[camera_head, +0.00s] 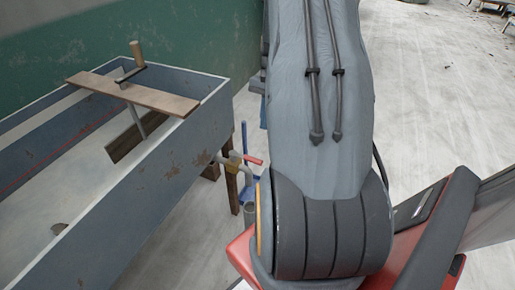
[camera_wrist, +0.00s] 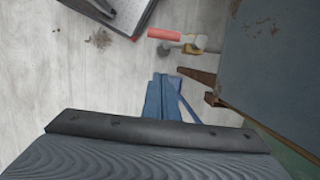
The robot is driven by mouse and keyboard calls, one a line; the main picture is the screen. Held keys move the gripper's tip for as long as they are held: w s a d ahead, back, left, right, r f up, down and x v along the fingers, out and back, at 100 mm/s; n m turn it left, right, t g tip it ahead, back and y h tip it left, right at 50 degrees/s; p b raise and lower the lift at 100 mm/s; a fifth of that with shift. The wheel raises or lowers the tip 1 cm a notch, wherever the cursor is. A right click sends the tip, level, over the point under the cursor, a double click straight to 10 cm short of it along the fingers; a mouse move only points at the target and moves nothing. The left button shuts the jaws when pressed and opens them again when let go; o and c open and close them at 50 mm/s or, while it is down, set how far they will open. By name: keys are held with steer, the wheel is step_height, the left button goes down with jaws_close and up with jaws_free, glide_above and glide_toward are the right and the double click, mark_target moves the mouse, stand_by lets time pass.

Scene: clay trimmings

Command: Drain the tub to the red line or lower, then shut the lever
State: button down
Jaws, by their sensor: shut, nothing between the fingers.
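The blue-grey tub (camera_head: 180,165) stands at the left in the head view, and its side shows at the right of the wrist view (camera_wrist: 275,60). A red line (camera_head: 70,156) runs along its inner wall, above a pale surface (camera_head: 45,190); I cannot tell how deep any liquid is. The red lever (camera_head: 252,159) sits on a brass tap (camera_head: 235,157) and points away from the tub, roughly in line with the pipe. The lever (camera_wrist: 164,33) is also in the wrist view. My gripper (camera_wrist: 157,130) is shut and empty, apart from the lever; my arm hides it in the head view.
A wooden plank (camera_head: 150,97) with a crank handle (camera_head: 136,54) lies across the tub. A brown leg (camera_head: 232,188) supports the tub. Pale floor (camera_head: 430,90) at the right is mostly clear.

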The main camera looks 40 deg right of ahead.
steer(key=s+a+f+p, duration=0.2)
steer(key=a+f, duration=0.3)
steer(key=f, duration=0.4)
steer(key=shift+s+a, duration=0.15)
steer(key=shift+a, duration=0.2)
